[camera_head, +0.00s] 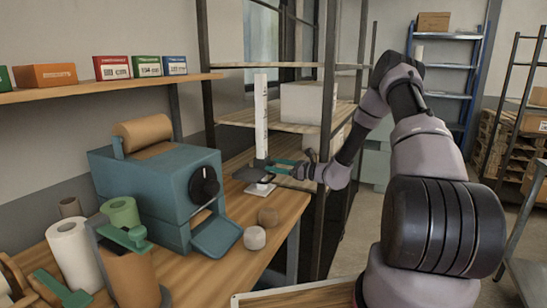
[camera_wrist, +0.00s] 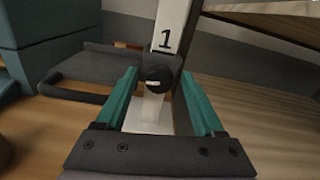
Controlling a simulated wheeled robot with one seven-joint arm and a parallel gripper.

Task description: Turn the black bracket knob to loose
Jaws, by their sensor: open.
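The black bracket knob (camera_wrist: 159,79) shows in the wrist view as a round dark knob with a pale mark, low on an upright white post (camera_wrist: 171,28) marked with a 1. In the head view the white post (camera_head: 261,117) stands on a white base plate (camera_head: 260,189) at the far end of the workbench. My gripper (camera_wrist: 160,97) is open, with its two green fingers on either side of the knob. The knob lies between the fingertips in the picture; I cannot tell whether they touch it. In the head view my gripper (camera_head: 279,167) is at the post's lower part.
A teal machine (camera_head: 150,185) with a black dial and a tray stands left on the workbench. A metal shelf rack (camera_head: 325,120) with boxes stands close behind and right of the post.

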